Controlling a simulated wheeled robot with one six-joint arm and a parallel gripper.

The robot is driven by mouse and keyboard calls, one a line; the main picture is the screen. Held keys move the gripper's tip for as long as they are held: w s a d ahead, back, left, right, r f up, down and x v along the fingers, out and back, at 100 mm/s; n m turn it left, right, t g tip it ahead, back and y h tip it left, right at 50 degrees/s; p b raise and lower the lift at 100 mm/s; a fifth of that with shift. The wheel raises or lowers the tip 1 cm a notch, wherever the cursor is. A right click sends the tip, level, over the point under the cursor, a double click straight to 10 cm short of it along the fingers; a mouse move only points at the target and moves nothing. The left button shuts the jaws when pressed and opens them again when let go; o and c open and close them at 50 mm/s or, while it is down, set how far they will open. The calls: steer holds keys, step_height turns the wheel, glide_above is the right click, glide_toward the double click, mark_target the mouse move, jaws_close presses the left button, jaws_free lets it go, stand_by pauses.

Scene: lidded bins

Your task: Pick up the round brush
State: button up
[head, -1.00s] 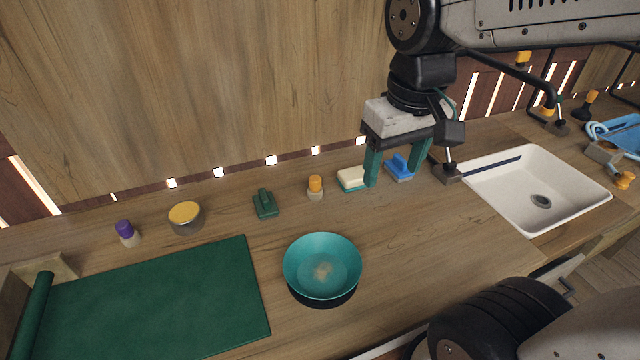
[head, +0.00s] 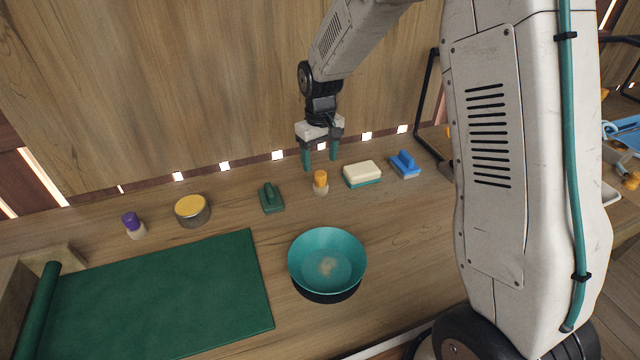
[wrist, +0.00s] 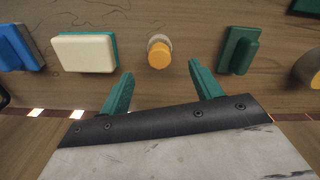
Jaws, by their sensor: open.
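A small round brush with an orange knob and pale base (head: 320,183) stands upright on the wooden counter near the back wall. A similar piece with a purple knob (head: 134,225) stands farther left. My gripper (head: 320,163) is open and empty, pointing down, over the back of the counter just behind and above the orange-knobbed brush. In the wrist view that brush (wrist: 159,52) lies centred just beyond the gap between the open fingers (wrist: 160,70), and neither finger appears to touch it.
A cream and teal sponge (head: 362,174) and a blue brush (head: 404,164) are right of it. A dark green scrubber (head: 270,198) is left, then a yellow-topped tin (head: 192,210). A teal bowl (head: 327,259) and green mat (head: 150,300) lie in front.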

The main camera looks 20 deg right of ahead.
mark_target(321, 173)
step_height(321, 173, down, 8)
steer(key=shift+s, duration=0.15)
steer(key=c, duration=1.1)
